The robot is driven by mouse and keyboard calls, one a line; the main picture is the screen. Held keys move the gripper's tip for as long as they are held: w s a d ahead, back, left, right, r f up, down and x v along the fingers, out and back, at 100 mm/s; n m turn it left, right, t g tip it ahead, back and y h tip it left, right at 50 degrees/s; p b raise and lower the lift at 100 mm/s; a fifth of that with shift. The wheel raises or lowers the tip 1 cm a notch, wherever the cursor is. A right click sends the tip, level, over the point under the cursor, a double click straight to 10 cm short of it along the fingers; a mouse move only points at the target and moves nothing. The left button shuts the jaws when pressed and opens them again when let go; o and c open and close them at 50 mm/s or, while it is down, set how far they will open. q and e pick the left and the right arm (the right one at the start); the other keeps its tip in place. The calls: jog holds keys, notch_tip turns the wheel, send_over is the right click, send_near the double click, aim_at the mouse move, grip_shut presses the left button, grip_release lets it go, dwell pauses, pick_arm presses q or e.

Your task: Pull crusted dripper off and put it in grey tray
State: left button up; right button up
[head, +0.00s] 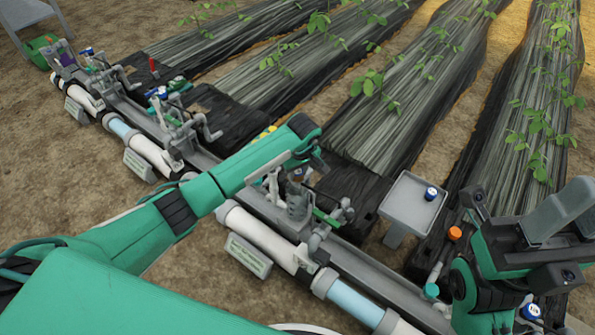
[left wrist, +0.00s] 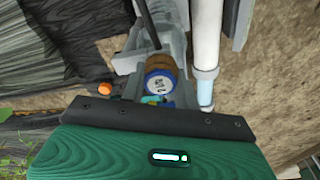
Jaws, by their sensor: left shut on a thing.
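The crusted dripper (left wrist: 160,82) shows in the left wrist view with a blue and white face and a brown, rough side. My left gripper (head: 300,174) reaches over the pipe rail and is shut on it.
A grey rail (head: 375,272) with white pipes (head: 262,238) and upright fittings (head: 172,125) runs diagonally across. An orange cap (head: 455,233) is right of the tray. Covered plant beds (head: 405,90) lie behind.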

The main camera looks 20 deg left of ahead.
aim_at(297, 171)
pick_arm(q)
jog(key=shift+r+p, duration=1.05)
jog(key=shift+r, duration=0.4)
notch_tip(297, 171, up, 6)
jog(key=p, duration=0.4)
jog(key=shift+f, duration=0.1)
